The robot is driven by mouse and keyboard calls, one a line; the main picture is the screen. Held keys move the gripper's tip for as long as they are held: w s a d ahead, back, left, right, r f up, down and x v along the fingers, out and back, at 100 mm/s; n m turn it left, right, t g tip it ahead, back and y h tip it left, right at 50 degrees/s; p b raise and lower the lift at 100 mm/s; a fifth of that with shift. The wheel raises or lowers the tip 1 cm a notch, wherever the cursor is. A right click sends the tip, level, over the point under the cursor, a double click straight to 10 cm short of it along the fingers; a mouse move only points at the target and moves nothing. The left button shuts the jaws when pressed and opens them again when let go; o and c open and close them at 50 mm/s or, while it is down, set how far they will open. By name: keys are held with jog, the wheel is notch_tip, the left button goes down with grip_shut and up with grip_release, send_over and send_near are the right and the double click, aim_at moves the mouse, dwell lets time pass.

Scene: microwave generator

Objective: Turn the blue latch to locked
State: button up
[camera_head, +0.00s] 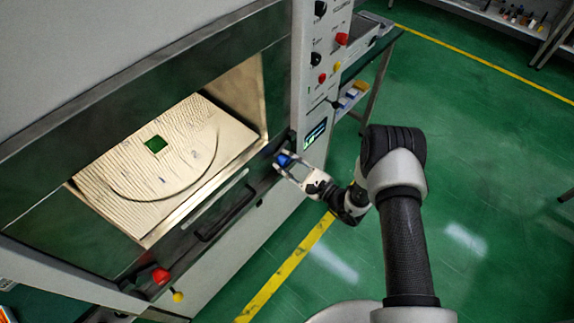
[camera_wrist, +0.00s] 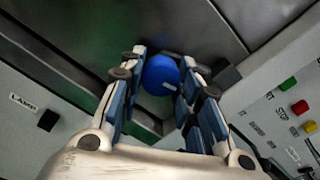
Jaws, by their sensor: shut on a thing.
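The blue latch (camera_head: 284,160) is a round blue knob at the right end of the dark front frame of the microwave generator (camera_head: 200,235). In the wrist view the blue latch (camera_wrist: 161,76) sits between my two fingertips, with a short light mark on its lower right. My gripper (camera_head: 287,166) reaches it from the right in the head view. In the wrist view my gripper (camera_wrist: 160,82) is shut on the latch, one finger on each side.
A red knob (camera_head: 160,275) and a yellow knob (camera_head: 178,296) are at the frame's lower left. A dark handle (camera_head: 225,215) runs along the front. The control panel (camera_head: 325,60) with buttons stands above right. Green floor is open to the right.

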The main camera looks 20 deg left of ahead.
jog(key=shift+n+b, duration=0.55)
jog(key=shift+n, duration=0.95)
jog(key=o, duration=1.1)
jog(key=shift+c, duration=0.2)
jog(key=v, duration=1.2)
jog(key=shift+w+r, duration=0.1)
jog(key=shift+r, duration=0.05)
